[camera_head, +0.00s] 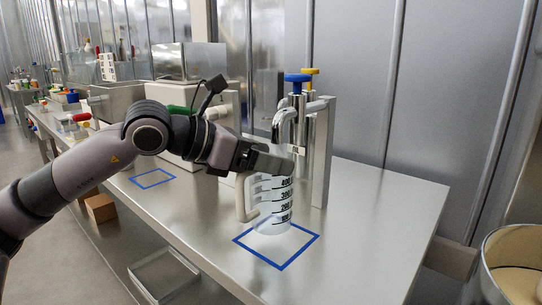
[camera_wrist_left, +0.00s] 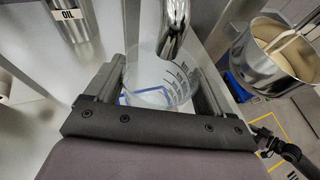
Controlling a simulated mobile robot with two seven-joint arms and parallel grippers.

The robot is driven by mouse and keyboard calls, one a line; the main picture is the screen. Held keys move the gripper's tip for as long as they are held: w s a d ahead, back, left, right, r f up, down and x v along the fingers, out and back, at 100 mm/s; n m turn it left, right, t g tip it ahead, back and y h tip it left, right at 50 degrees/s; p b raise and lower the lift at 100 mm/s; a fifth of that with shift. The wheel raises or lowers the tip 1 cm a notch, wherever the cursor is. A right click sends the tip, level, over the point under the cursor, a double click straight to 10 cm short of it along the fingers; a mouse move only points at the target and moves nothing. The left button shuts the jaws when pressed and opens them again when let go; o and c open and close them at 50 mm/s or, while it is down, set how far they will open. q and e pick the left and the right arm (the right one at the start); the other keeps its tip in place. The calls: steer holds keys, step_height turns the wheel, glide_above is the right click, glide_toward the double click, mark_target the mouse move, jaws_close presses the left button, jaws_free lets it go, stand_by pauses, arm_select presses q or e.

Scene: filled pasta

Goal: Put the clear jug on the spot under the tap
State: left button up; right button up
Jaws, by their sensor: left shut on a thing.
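The clear jug (camera_head: 272,210) with black measuring marks and a pale handle stands upright at the blue square outline (camera_head: 302,252) on the steel counter. Its base overlaps the back part of the square; I cannot tell whether it touches the counter. The curved tap (camera_head: 283,121) is above the jug. My left gripper (camera_head: 277,166) is shut on the jug near its rim. In the left wrist view, the jug (camera_wrist_left: 150,76) is between the two fingers (camera_wrist_left: 160,88), with the tap spout (camera_wrist_left: 173,28) over its opening. My right gripper is not seen.
A steel post (camera_head: 318,155) with blue (camera_head: 298,77) and yellow knobs stands behind the jug. A second blue outline (camera_head: 152,178) lies farther left. A metal pot (camera_head: 512,265) is at the lower right. The counter right of the jug is clear.

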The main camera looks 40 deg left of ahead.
mark_target(263, 193)
arm_select(q)
steer(key=shift+w+d+f, duration=0.15)
steer(key=shift+w+f, duration=0.1)
steer(key=shift+f, duration=0.65)
steer(key=shift+w+d+f, duration=0.15)
steer(key=shift+w+f, duration=0.1)
steer(key=shift+f, duration=0.6)
steer(key=shift+b, duration=0.3)
steer(key=shift+f, duration=0.15)
steer(key=o, duration=1.3)
steer(key=shift+r, duration=0.2)
